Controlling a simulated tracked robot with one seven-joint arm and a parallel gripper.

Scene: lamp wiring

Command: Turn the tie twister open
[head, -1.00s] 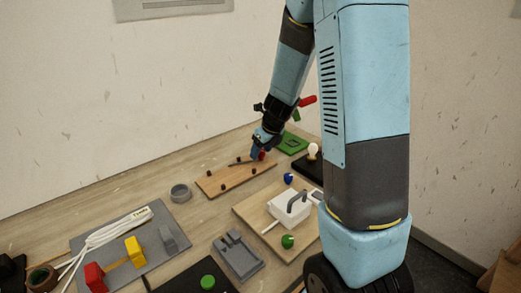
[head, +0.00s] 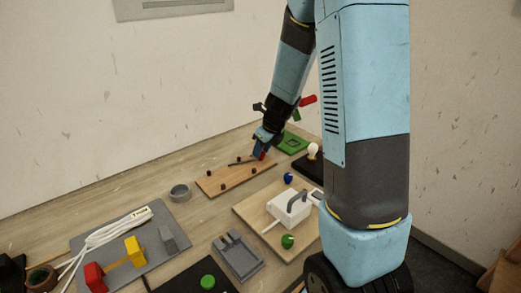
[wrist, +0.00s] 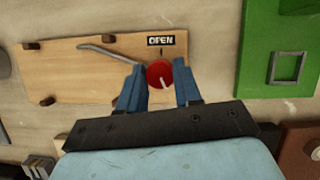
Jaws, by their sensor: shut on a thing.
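The tie twister is a round red knob (wrist: 160,74) on a tan wooden board (wrist: 85,90). In the wrist view its white pointer mark points down and slightly right. A black OPEN label (wrist: 161,40) with a short dark mark below it sits above the knob on the board. My gripper (wrist: 159,82) has its two blue fingers on either side of the knob and is shut on it. In the head view, the board (head: 245,177) lies at the back of the table, and my gripper (head: 263,149) covers much of the knob.
A dark bent wire or tie (wrist: 105,51) runs from the knob's left along the board, near several small brown blocks. A green plate (wrist: 283,65) lies to the right. A grey ring (head: 180,193) and a white box (head: 290,208) stand nearby.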

